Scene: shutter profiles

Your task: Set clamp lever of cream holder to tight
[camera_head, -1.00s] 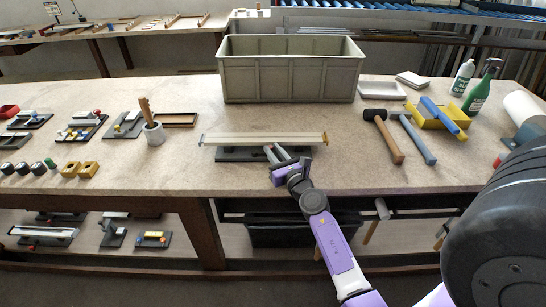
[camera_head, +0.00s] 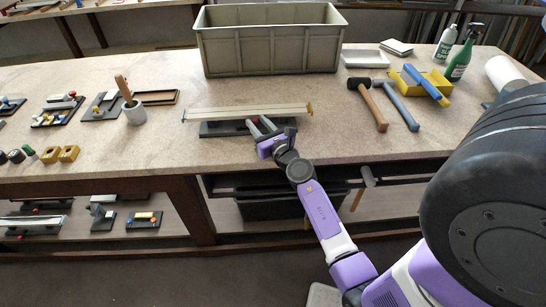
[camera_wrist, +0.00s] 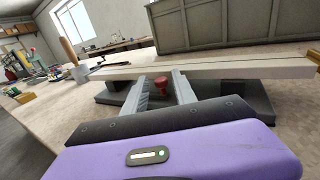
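A long cream profile (camera_head: 220,114) lies across a dark holder base (camera_head: 219,129) near the front of the workbench; it also shows in the wrist view (camera_wrist: 210,68). A red knob (camera_wrist: 161,84), seemingly the end of the clamp lever, stands at the front of the base. My gripper (camera_wrist: 163,88) reaches in from the front. Its two grey fingers are apart, with the red knob between them in the picture. I cannot tell whether either finger touches the knob. The rest of the lever is hidden. In the head view my gripper (camera_head: 259,124) is at the right half of the holder.
A large grey-green bin (camera_head: 268,45) stands behind the holder. A mallet (camera_head: 374,105) lies to the right, near a yellow box (camera_head: 428,83). Bench surface between holder and mallet is clear.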

